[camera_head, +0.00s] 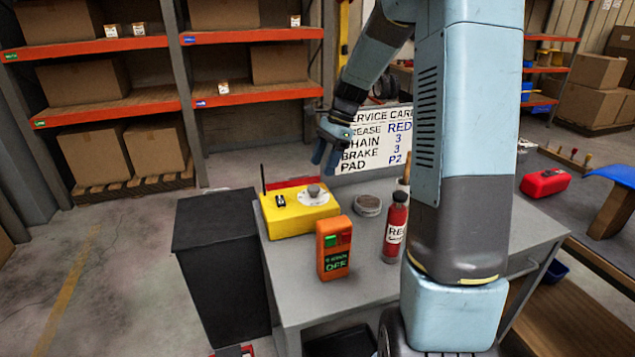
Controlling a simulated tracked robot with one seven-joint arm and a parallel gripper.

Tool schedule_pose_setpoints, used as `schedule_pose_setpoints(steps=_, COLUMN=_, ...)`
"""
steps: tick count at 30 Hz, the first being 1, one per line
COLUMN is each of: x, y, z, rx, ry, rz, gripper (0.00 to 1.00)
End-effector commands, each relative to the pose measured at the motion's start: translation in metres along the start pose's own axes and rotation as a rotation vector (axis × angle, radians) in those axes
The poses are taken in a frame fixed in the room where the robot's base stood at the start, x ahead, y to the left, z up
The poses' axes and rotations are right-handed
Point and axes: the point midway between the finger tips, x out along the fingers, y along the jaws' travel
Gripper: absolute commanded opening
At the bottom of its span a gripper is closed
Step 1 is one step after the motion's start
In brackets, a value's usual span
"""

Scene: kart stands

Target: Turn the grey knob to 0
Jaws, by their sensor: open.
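The grey knob (314,190) sits on a pale round dial on top of a yellow box (290,222), which stands at the back left of the grey workbench. The dial's markings are too small to read. A small dark switch (280,200) and a black antenna are on the same box, left of the knob. My gripper (322,160) hangs in the air above and slightly behind the knob, pointing down, apart from it. It is open, and nothing shows between its fingers.
An orange box reading OFF (334,248) stands in front of the yellow box. A red bottle (396,228) and a round grey tin (367,205) stand to the right. A service card (375,145) stands behind. A dark cabinet (215,260) adjoins the bench's left side.

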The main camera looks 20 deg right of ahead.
Motion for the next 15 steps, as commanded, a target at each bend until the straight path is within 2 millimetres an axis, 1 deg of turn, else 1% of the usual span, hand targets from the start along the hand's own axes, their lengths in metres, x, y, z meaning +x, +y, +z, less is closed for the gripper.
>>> schedule_pose_setpoints(steps=1, x=0.01, y=0.001, z=0.0, rx=0.001, ry=-0.002, rz=0.003, gripper=0.65)
schedule_pose_setpoints(steps=3, x=0.022, y=0.001, z=0.0, rx=0.001, ry=-0.002, rz=0.003, gripper=0.65)
schedule_pose_setpoints(steps=9, x=0.05, y=0.001, z=0.0, rx=0.0, ry=-0.001, rz=0.003, gripper=0.65)
schedule_pose_setpoints(steps=15, x=0.063, y=0.0, z=0.0, rx=-0.001, ry=0.0, rz=0.001, gripper=0.65)
